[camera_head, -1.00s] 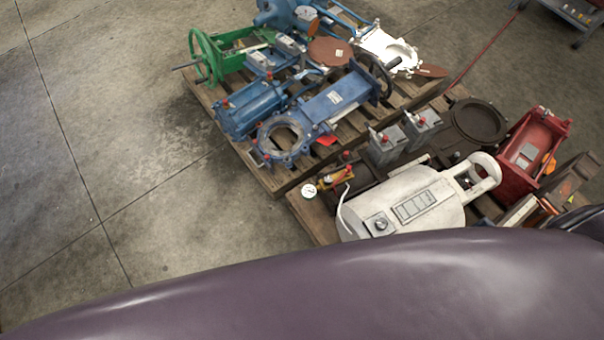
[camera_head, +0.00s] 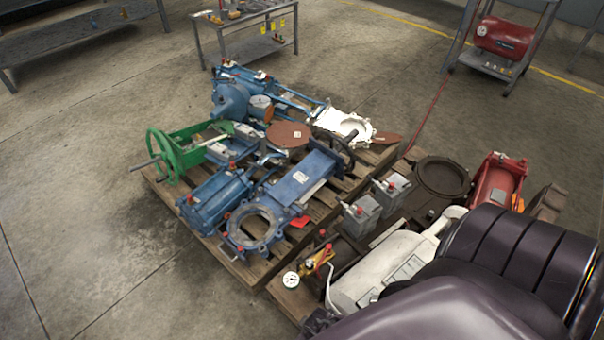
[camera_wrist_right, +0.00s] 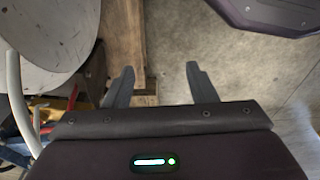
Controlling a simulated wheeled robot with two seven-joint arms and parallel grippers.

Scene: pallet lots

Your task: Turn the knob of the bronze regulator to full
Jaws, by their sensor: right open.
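A brassy, bronze-coloured regulator (camera_head: 317,262) with a round white-faced gauge (camera_head: 291,280) and red parts sits at the near left corner of the near pallet in the head view. I cannot tell its knob's setting at this size. My right gripper (camera_wrist_right: 160,75) is open and empty in the right wrist view, its fingers pointing over the pallet edge and bare floor. The regulator is not clearly visible between them. My purple arm covers the lower right of the head view. My left gripper is not in view.
A white cylinder (camera_head: 378,268) lies beside the regulator, with a pale hose between them. Grey boxes (camera_head: 361,214) and a red unit (camera_head: 497,182) share the near pallet. Blue valves (camera_head: 300,180) and a green handwheel (camera_head: 161,157) crowd the other pallet. Floor on the left (camera_head: 70,200) is clear.

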